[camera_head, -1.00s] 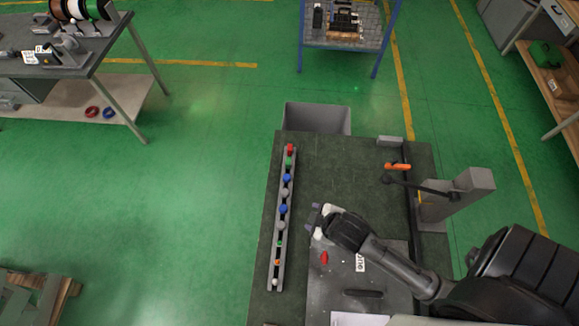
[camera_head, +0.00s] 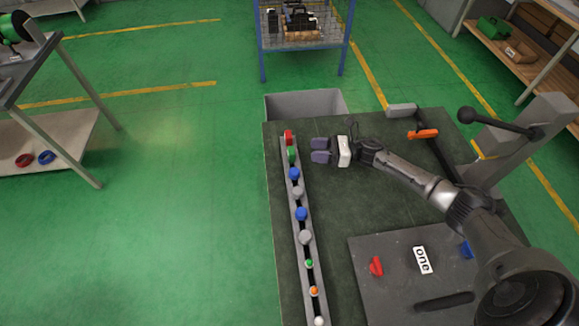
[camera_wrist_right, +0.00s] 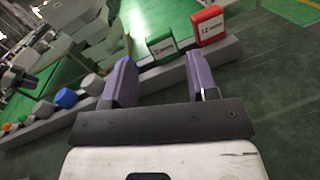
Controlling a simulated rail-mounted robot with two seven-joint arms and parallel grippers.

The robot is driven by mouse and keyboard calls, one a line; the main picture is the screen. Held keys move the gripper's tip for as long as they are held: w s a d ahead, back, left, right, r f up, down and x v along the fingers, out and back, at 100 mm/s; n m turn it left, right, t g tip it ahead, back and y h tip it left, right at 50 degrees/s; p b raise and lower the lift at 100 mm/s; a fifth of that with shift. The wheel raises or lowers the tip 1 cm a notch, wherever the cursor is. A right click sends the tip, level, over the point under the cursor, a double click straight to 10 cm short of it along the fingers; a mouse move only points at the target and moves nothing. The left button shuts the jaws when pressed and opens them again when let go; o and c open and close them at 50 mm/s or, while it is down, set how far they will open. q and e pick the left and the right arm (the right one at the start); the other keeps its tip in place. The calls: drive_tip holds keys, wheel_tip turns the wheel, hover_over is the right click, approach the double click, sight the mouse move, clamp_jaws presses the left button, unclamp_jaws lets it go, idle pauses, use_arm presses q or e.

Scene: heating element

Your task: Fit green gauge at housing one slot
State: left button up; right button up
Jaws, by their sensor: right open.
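The green gauge (camera_head: 291,154) sits in the long grey rack near its far end, just before a red gauge (camera_head: 288,137). The wrist view shows it as a labelled green block (camera_wrist_right: 160,48) ahead of the fingers. My right gripper (camera_head: 320,150) is open and empty, just right of the green gauge, with its fingers pointing at it and a small gap between. Housing one is the grey plate (camera_head: 385,290) with a "one" label, at the near right of the bench; a dark slot (camera_head: 443,301) shows near its front. My left gripper is out of view.
The rack (camera_head: 303,235) holds several other coloured pieces in a line, including a smaller green one (camera_head: 309,262). Red (camera_head: 376,266) and blue (camera_head: 466,249) parts stand on the plate. A grey lever fixture (camera_head: 520,140) stands at the right. The bench middle is clear.

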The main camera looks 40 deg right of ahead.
sight(288, 158)
drive_tip(key=d+n, duration=0.1)
drive_tip(key=f+n+g+b, duration=0.1)
drive_tip(key=d+n+y, duration=0.1)
drive_tip(key=shift+s+d+f+g+b, duration=0.2)
drive_tip(key=shift+s+d+g+b, duration=0.1)
drive_tip(key=shift+s+d, duration=0.05)
drive_tip(key=shift+s+d+n+g, duration=0.15)
drive_tip(key=shift+d+n+g, duration=0.15)
drive_tip(key=shift+n, duration=0.2)
drive_tip(key=shift+n+g+y, duration=0.3)
drive_tip(key=x, duration=0.6)
drive_tip(key=shift+w+a+r, duration=0.1)
drive_tip(key=shift+w+a, duration=0.1)
drive_tip(key=shift+a, duration=0.05)
drive_tip(key=shift+w+a, duration=0.4)
drive_tip(key=shift+a, duration=0.2)
drive_tip(key=shift+w+a+r+p, duration=0.15)
drive_tip(key=shift+w+a+p, duration=0.15)
drive_tip(key=shift+a, duration=0.25)
drive_tip(key=x, duration=0.3)
drive_tip(key=shift+w+a+r, duration=0.1)
drive_tip(key=shift+w+r, duration=0.05)
drive_tip(key=shift+w+a, duration=0.2)
drive_tip(key=shift+a, duration=0.15)
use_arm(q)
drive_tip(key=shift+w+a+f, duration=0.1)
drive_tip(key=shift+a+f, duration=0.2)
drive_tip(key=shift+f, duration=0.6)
